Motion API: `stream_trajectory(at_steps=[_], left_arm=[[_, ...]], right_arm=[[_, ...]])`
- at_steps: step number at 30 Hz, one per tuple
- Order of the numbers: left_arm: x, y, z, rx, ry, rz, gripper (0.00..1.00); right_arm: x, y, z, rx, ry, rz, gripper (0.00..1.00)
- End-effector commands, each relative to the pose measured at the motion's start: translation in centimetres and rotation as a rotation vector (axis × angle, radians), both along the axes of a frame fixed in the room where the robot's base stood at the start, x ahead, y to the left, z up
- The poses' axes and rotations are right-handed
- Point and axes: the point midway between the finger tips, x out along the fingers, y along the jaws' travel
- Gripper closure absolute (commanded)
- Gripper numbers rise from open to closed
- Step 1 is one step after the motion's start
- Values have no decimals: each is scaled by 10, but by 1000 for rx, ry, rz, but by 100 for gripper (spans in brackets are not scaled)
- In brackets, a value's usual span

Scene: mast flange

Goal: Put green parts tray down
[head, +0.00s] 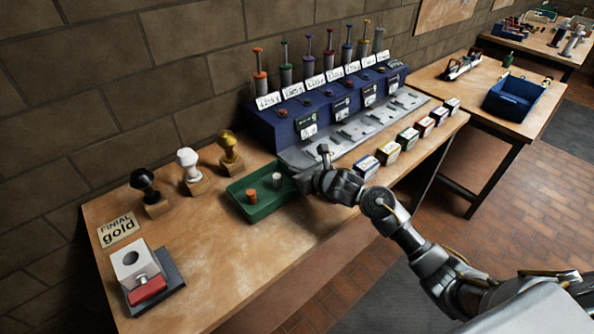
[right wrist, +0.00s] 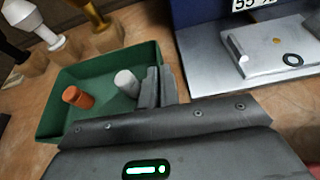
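The green parts tray (head: 272,207) is on or just above the wooden bench, left of the blue rack; I cannot tell whether its base touches the wood. It looks level and holds an orange-brown cylinder (head: 251,196) and a pale grey cylinder (head: 277,180). My right gripper (head: 301,179) is at the tray's right end. In the right wrist view its fingers (right wrist: 160,86) are close together, one on each side of the wall of the tray (right wrist: 61,98), and look shut on it. My left gripper is not in view.
Black (head: 145,182), white (head: 188,160) and gold (head: 229,146) finials stand on wooden blocks behind the tray. A "FINIAL gold" sign (head: 118,229) and a fixture with a red part (head: 148,289) are at left. Small boxes (head: 389,150) line the right edge. The bench front is clear.

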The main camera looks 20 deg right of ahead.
Motion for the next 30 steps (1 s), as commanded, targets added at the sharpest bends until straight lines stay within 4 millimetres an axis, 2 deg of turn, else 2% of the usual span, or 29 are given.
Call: stream_trajectory(at_steps=[2, 3, 7, 18, 23, 30], left_arm=[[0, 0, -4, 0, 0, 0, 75], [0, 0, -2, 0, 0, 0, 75], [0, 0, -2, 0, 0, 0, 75], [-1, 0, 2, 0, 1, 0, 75], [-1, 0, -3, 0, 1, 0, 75], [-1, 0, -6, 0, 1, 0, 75]], right_arm=[[0, 0, -2, 1, -3, 0, 100], [0, 0, -2, -1, 0, 0, 91], [0, 0, -2, 0, 0, 0, 75], [-1, -1, 3, 0, 0, 0, 75], [-23, -11, 10, -5, -2, 1, 75], [-68, -29, 30, -5, -2, 1, 75]])
